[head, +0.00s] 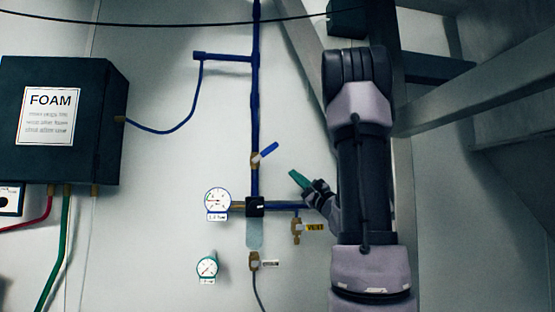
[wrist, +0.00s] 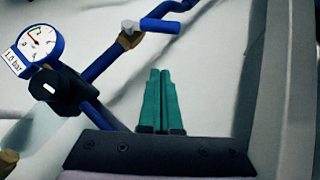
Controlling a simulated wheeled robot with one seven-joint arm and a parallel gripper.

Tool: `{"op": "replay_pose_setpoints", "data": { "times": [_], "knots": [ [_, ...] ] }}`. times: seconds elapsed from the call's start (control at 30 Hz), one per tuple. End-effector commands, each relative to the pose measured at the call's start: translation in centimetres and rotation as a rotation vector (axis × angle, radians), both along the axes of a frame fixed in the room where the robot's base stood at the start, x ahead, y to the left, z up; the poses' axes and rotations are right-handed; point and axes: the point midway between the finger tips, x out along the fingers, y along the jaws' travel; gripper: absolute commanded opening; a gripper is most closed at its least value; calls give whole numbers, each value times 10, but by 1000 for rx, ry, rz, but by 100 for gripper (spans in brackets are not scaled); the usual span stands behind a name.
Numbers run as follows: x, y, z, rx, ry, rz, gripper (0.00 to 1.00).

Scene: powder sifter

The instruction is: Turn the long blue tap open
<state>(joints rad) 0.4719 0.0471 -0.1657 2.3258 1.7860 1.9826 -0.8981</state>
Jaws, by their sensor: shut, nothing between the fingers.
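The long blue tap (head: 265,152) is a blue lever on a brass valve body (head: 254,160) on the vertical blue pipe. The lever slants up to the right, across the pipe's line. In the wrist view the lever (wrist: 160,26) shows near the top, above my fingertips. My gripper (head: 293,174) has green fingers, shut together with nothing between them. It is to the right of the pipe, a little below and right of the lever, apart from it. The fingers (wrist: 160,72) point towards the lever side in the wrist view.
A black block (head: 255,207) joins the pipes below, beside a pressure gauge (head: 217,201). A brass vent valve (head: 297,227) with a yellow tag sits below my gripper. A second gauge (head: 208,267) is lower left. A FOAM box (head: 62,120) hangs left. Stair beams stand right.

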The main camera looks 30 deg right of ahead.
Motion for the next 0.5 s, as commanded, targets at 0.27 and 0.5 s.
{"op": "replay_pose_setpoints", "data": {
  "times": [0.27,0.5],
  "knots": [
    [49,14,34,-2,-2,4,0],
    [54,33,60,-2,-1,3,0]
  ]
}}
